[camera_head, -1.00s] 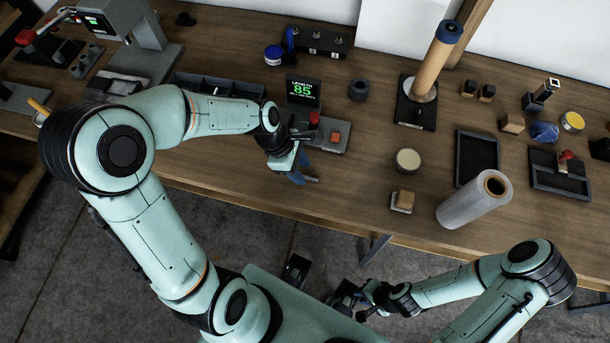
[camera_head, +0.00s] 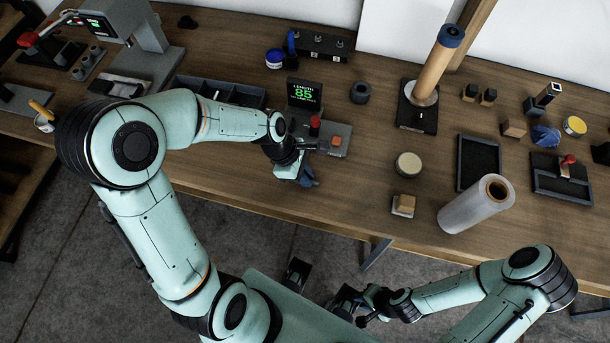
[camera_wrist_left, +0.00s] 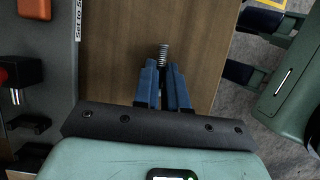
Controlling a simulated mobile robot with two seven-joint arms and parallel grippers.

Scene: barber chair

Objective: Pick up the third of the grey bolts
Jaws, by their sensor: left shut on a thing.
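My left gripper (camera_wrist_left: 163,85) is shut on a grey threaded bolt (camera_wrist_left: 163,52), whose end stands out beyond the blue fingertips. In the head view my left gripper (camera_head: 308,178) is at the front edge of the wooden table, just in front of the length gauge. The bolt is too small to make out in the head view. My right gripper (camera_head: 345,300) is low at the front, off the table, and its jaws are not clear. I cannot make out other grey bolts for certain.
The length gauge (camera_head: 335,142) has a screen (camera_head: 304,94) reading 85 and a red knob. A dark compartment bin (camera_head: 235,93) lies behind my left arm. A black rack (camera_head: 322,44) stands at the back. A film roll (camera_head: 475,205) and dark trays are to the right.

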